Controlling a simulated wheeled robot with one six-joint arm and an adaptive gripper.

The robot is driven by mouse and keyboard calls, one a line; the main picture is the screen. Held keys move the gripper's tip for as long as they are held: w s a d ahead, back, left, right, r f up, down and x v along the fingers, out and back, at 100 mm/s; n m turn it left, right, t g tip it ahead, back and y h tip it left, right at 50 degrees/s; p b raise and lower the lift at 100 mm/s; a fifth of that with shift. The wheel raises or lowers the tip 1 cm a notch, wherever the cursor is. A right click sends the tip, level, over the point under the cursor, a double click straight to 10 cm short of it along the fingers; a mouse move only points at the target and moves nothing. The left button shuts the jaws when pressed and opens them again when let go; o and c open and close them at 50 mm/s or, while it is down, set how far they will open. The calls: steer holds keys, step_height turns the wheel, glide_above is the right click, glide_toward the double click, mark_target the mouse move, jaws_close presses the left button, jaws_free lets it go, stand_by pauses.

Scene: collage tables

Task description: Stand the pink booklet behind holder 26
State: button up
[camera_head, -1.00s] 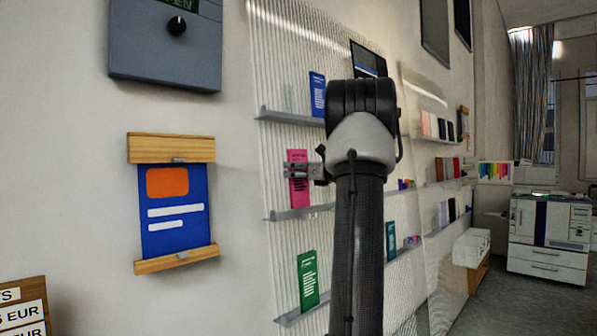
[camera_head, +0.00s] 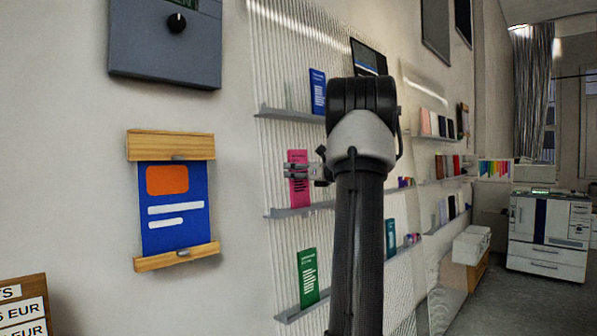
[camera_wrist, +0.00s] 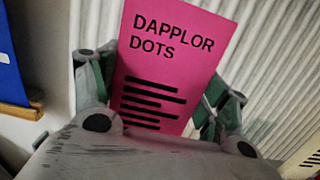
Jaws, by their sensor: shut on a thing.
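The pink booklet (camera_head: 298,178) is upright at the middle shelf (camera_head: 300,210) of the ribbed wall panel. In the wrist view the booklet (camera_wrist: 172,65) reads "DAPPLOR DOTS" above several black lines and leans slightly. My gripper (camera_head: 300,172) is shut on it, with one finger at each side edge in the wrist view (camera_wrist: 160,95). The booklet's lower end is hidden by my gripper in the wrist view. In the head view its bottom is close to the shelf; I cannot tell if it touches. No holder number is readable.
A blue booklet (camera_head: 317,92) stands on the shelf above and a green one (camera_head: 308,278) on the shelf below. A blue poster with wooden bars (camera_head: 174,208) hangs to the left. A dark screen (camera_head: 368,58) is at the panel's top. A printer (camera_head: 549,235) stands far right.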

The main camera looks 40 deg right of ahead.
steer(key=shift+f, duration=0.2)
steer(key=shift+f, duration=0.3)
steer(key=o, duration=1.2)
steer(key=shift+c, duration=0.2)
steer(key=shift+s, duration=0.15)
steer(key=s, duration=1.1)
steer(key=shift+s+d, duration=0.35)
steer(key=shift+d, duration=0.1)
